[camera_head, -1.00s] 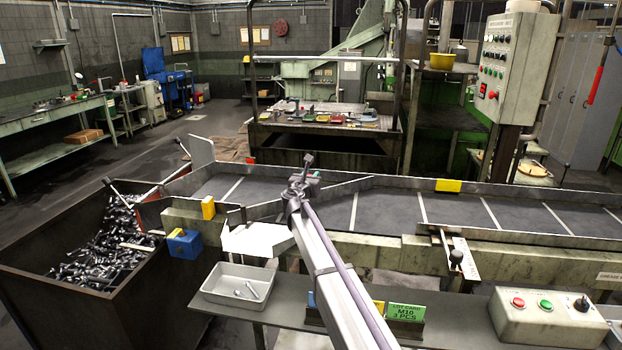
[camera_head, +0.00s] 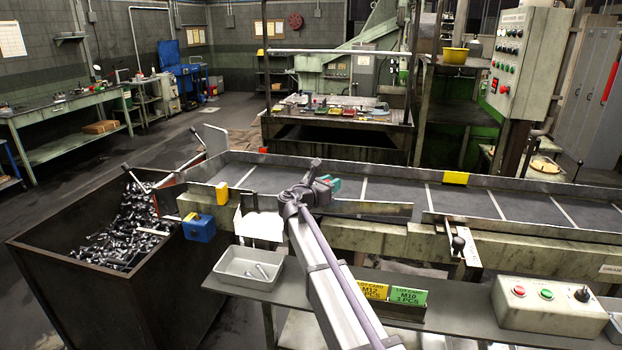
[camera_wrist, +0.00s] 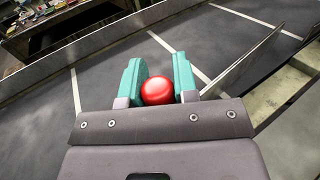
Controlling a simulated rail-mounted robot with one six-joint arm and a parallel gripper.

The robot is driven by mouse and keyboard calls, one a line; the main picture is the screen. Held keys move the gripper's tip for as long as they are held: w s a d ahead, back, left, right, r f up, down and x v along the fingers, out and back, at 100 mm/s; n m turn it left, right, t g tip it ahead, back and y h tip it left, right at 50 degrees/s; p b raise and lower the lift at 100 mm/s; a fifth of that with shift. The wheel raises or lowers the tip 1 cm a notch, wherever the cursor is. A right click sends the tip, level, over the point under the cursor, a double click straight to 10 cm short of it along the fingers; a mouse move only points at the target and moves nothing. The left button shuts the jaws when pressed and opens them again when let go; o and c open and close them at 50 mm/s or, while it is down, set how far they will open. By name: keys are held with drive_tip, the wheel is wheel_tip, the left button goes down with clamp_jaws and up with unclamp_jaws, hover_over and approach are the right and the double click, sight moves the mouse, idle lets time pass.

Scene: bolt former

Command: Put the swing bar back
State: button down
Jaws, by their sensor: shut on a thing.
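My gripper (camera_head: 332,184) is over the belt in the head view. In the wrist view its two teal fingers (camera_wrist: 158,84) are shut on a red ball knob (camera_wrist: 157,92). The knob is hidden in the head view. A flat metal bar (camera_head: 376,209), which looks like the swing bar, stands on edge along the near side of the belt. Its left part is hidden behind my gripper. It also shows in the wrist view (camera_wrist: 243,62), right of the fingers. How the knob joins the bar is not visible.
The conveyor belt (camera_head: 480,202) runs left to right between rails. A bin of bolts (camera_head: 45,250) stands at its left end. A light tray (camera_head: 235,271), lot cards (camera_head: 408,294) and a button box (camera_head: 548,308) sit on the near shelf. A black-knobbed lever (camera_head: 458,243) stands at the near rail.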

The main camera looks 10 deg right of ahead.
drive_tip(key=s, duration=0.3)
drive_tip(key=shift+s+a+f, duration=0.15)
drive_tip(key=shift+s+a, duration=0.05)
drive_tip(key=shift+a, duration=0.05)
drive_tip(key=c, duration=1.3)
unclamp_jaws()
drive_tip(key=shift+s, duration=0.1)
drive_tip(key=shift+c, duration=0.2)
drive_tip(key=o, duration=0.5)
drive_tip(key=shift+s+d, duration=0.1)
drive_tip(key=shift+c, duration=0.2)
drive_tip(key=v, duration=1)
drive_tip(key=shift+s+a, duration=0.15)
drive_tip(key=shift+a, duration=0.2)
